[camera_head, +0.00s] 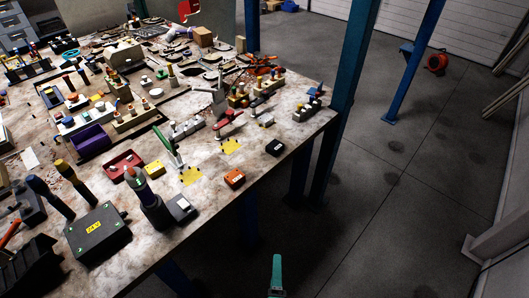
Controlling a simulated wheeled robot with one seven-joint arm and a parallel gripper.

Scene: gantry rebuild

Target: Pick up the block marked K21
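Several small blocks lie near the front right edge of the cluttered workbench (215,208). They are an orange block (234,178), a black block with a pale label (275,147), a yellow block (155,168) and a dark grey block (181,208). Their markings are too small to read, so I cannot tell which one is K21. A narrow teal and grey part, seemingly mine, rises at the bottom edge over the floor, right of the bench and apart from the blocks. I cannot make out gripper fingers on it, nor anything held.
Two yellow patches (190,176) lie among the blocks. A black case with a yellow label (97,232), upright tools and a red tray (122,166) crowd the left. A blue post (350,85) stands beyond the bench's right corner. The floor (400,215) to the right is mostly clear.

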